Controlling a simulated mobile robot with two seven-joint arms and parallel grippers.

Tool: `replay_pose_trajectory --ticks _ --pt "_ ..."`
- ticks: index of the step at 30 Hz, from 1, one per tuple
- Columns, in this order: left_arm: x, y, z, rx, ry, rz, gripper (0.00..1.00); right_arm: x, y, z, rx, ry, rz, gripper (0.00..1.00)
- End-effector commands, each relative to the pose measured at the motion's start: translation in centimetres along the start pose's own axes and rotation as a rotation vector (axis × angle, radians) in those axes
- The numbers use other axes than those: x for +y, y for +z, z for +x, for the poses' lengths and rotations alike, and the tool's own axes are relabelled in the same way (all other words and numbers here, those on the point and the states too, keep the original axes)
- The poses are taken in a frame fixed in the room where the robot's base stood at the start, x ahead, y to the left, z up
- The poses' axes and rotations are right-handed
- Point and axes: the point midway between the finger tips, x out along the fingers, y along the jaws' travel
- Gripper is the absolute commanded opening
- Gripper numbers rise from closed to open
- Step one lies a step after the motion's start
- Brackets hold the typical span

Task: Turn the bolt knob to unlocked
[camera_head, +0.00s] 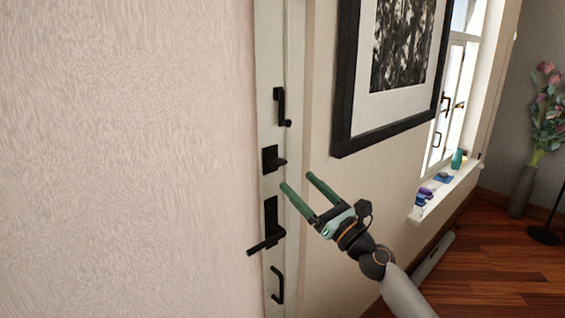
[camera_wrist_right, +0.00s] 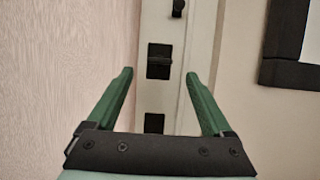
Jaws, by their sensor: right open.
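The bolt knob (camera_head: 280,161) is a small black turn piece on a black square plate, on the narrow white door edge. It also shows in the right wrist view (camera_wrist_right: 159,62), ahead of and between the fingertips. My right gripper (camera_head: 296,181) is open and empty, with two green fingers pointing toward the door. Its fingertips are just right of and slightly below the knob in the head view. In the right wrist view the gripper (camera_wrist_right: 160,80) spans the white strip, apart from the knob. My left gripper is not in view.
Below the knob is a black door handle (camera_head: 268,240), and lower a black pull (camera_head: 278,285). Above is another black latch (camera_head: 280,107). A framed picture (camera_head: 345,120) hangs to the right. A windowsill (camera_head: 445,190) with small items is further right.

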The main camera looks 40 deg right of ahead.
Motion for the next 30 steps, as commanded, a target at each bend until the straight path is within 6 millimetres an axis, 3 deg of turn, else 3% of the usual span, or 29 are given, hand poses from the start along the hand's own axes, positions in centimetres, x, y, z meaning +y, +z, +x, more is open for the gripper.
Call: replay_pose_trajectory --ticks 3,12,26,30 --pt "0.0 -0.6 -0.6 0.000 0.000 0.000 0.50 0.0 0.3 2.5 -0.002 0.001 -0.002 0.85" --pt "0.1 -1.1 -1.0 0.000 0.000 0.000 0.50 0.0 0.1 6.4 0.000 0.000 -0.003 0.85" --pt "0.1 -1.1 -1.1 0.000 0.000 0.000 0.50 0.0 -0.1 7.4 0.001 0.000 -0.004 0.85" --pt "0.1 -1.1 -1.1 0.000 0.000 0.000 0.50 0.0 -0.1 7.4 0.001 0.000 -0.004 0.71"
